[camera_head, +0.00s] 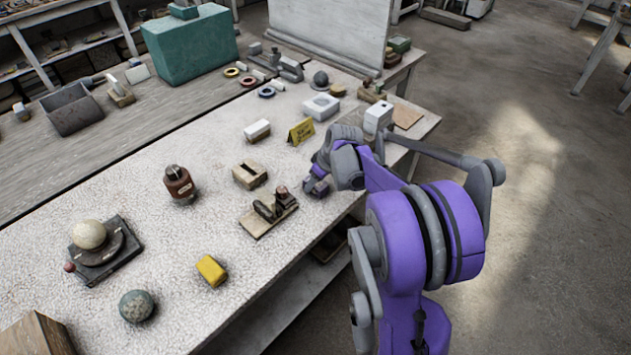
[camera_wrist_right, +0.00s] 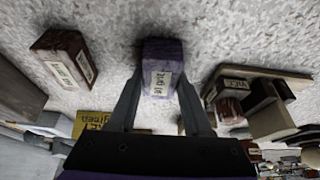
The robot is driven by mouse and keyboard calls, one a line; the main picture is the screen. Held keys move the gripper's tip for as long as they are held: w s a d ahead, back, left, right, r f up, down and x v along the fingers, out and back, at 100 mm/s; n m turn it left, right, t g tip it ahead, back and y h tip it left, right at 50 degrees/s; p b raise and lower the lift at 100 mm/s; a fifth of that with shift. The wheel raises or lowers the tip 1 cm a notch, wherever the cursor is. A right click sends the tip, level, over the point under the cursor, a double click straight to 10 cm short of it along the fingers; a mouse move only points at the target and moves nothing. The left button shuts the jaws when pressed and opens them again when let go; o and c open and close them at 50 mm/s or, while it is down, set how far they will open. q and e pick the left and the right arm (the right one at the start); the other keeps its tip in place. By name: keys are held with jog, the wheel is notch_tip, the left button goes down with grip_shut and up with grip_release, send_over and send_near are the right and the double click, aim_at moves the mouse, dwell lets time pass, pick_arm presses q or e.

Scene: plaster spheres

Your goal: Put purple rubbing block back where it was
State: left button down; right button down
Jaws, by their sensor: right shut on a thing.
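The purple rubbing block (camera_wrist_right: 162,58), with a white grit label, is between the two fingers of my right gripper (camera_wrist_right: 160,92) in the wrist view. The fingers are shut on its sides. In the head view my right gripper (camera_head: 317,188) is low over the right part of the pale table, just right of the board with dark fittings. A small purple end shows at its fingertips there, but the arm hides most of the block. I cannot tell whether the block touches the table. My left gripper is not in view.
The wooden board with dark fittings (camera_head: 268,213) and a slotted wooden block (camera_head: 250,174) are close by. A yellow folded sign (camera_head: 301,131) and white dished block (camera_head: 321,106) stand behind. A yellow block (camera_head: 211,270) lies nearer the front edge. Speckled tabletop between them is bare.

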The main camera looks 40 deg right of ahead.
jog(key=shift+f, duration=0.15)
jog(key=shift+c, duration=1.7)
grip_release()
jog(key=shift+r, duration=0.35)
jog(key=v, duration=1.2)
jog(key=s+a+f, duration=0.2)
jog(key=s+a, duration=0.3)
jog(key=a, duration=0.3)
jog(key=s+a+f, duration=0.3)
jog(key=s+a, duration=0.2)
jog(key=a, duration=0.4)
jog(key=s+a+f+m, duration=0.1)
jog(key=s+a+f, duration=0.2)
jog(key=a, duration=0.6)
jog(key=shift+s+f+t+p, duration=0.25)
jog(key=shift+s+t+p, duration=0.1)
jog(key=shift+s, duration=0.65)
